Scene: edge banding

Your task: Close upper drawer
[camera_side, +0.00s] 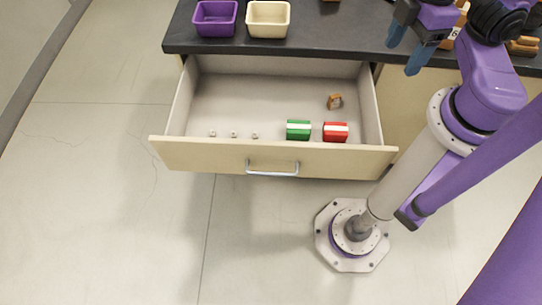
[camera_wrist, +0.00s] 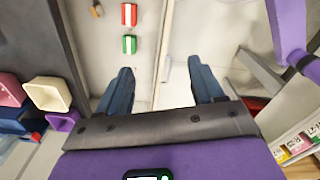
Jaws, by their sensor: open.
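The upper drawer (camera_side: 272,158) is pulled far out from under the dark countertop (camera_side: 330,30). Its silver handle (camera_side: 272,170) is on the front panel. Inside it lie a green-and-white box (camera_side: 298,130), a red-and-white box (camera_side: 335,132), a small brown item (camera_side: 334,101) and several tiny pale pieces (camera_side: 234,134). My gripper (camera_side: 405,48) is open and empty, above the counter's front edge to the right of the drawer and apart from it. In the wrist view my gripper's blue fingers (camera_wrist: 163,88) are spread, with the green (camera_wrist: 129,45) and red (camera_wrist: 129,15) boxes beyond them.
A purple bin (camera_side: 216,18) and a cream bin (camera_side: 268,19) stand on the counter at the left. Brown items (camera_side: 522,46) lie at the counter's right. The floor (camera_side: 110,220) in front of the drawer is clear on the left; my base stands at front right.

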